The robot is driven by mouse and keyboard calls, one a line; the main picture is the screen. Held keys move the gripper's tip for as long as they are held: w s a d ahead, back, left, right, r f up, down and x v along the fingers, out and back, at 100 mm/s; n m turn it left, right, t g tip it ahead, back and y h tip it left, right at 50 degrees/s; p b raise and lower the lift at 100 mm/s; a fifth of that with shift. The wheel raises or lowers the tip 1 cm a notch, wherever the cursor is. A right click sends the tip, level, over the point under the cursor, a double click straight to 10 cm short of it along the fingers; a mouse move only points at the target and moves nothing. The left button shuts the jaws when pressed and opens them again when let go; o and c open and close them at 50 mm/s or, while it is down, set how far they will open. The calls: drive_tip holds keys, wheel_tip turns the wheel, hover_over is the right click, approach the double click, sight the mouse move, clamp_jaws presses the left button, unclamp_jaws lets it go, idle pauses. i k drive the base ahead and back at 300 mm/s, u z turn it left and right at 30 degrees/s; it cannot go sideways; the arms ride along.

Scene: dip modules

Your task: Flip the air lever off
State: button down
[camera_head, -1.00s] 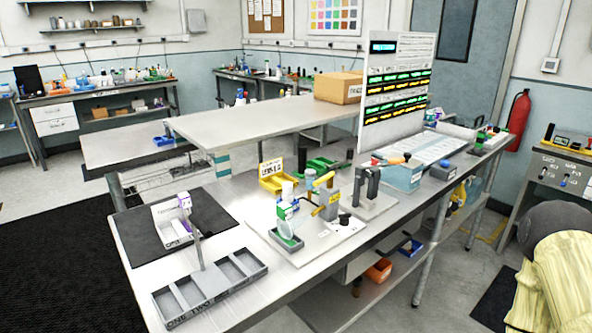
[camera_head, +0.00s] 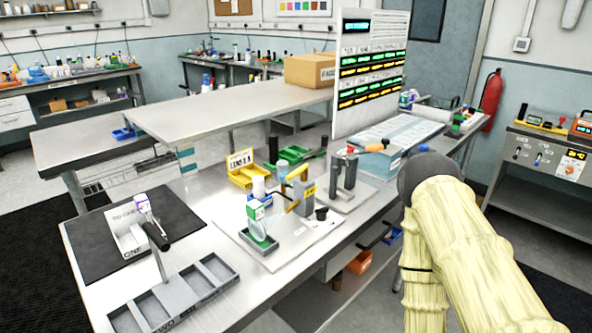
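I cannot read which part is labelled as the air lever. A yellow lever (camera_head: 298,199) stands on a grey fixture (camera_head: 300,184) on the white board in the middle of the bench. An orange handle (camera_head: 376,146) lies across the top of a light-blue box (camera_head: 378,166) behind it, to the right. A black handle (camera_head: 155,237) sits tilted on a thin post by the grey divided tray at the left. My arm (camera_head: 465,250), in a pale yellow sleeve, fills the lower right. My gripper is not visible.
The steel bench (camera_head: 205,197) carries a grey divided tray (camera_head: 218,272), yellow bin (camera_head: 245,172), dark clamp fixture (camera_head: 343,172) and tall display panel (camera_head: 337,75). A raised shelf (camera_head: 225,110) runs behind. Another bench with a control panel (camera_head: 540,155) stands at right.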

sight(302, 170)
drive_tip(key=k, duration=0.5)
drive_tip(key=z, duration=1.45)
drive_tip(key=i, duration=0.65)
drive_tip(key=u, duration=2.3)
